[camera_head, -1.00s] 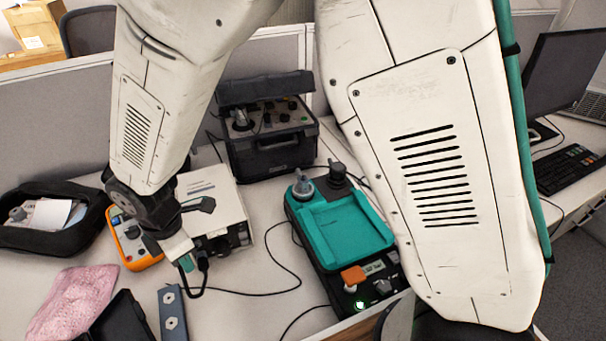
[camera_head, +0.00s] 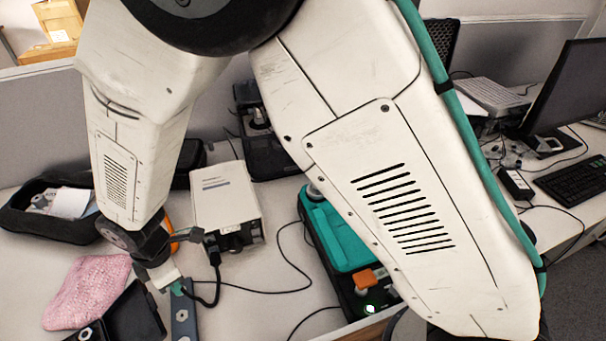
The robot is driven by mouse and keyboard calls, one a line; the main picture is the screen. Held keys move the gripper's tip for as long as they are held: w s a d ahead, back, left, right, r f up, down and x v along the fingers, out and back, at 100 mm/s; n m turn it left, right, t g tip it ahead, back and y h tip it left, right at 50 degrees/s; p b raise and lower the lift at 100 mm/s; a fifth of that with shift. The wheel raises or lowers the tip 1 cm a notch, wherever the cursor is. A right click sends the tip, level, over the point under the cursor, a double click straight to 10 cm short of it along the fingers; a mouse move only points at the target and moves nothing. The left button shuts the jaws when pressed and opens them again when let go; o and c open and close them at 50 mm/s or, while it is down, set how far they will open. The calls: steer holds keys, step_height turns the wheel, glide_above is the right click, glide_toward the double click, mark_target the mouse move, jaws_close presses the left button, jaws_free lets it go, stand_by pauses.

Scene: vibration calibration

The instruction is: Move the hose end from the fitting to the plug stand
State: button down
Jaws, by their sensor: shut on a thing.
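My gripper (camera_head: 172,283) is low at the left, shut, with a small teal piece at its tip that appears to be the hose end (camera_head: 178,288). A black hose (camera_head: 217,283) loops from there up to the dark connector on the front of a white box (camera_head: 226,196), which appears to be the fitting side. A grey-blue bar with pale hexagonal spots (camera_head: 183,322), possibly the plug stand, lies just below my gripper. The tip overlaps the bar's upper end in the picture; I cannot tell whether they touch. The jaws' inner faces are hidden.
A pink cloth (camera_head: 87,291) and a black case (camera_head: 132,315) lie left of the bar. A black pouch (camera_head: 40,225) is farther left. A teal-and-black device (camera_head: 335,235) stands right, partly behind my arm. A thin cable crosses the clear table between.

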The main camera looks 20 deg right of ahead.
steer(key=shift+f, duration=0.8)
stand_by(1.9)
steer(key=c, duration=1.1)
jaws_free()
steer(key=shift+r, duration=2.5)
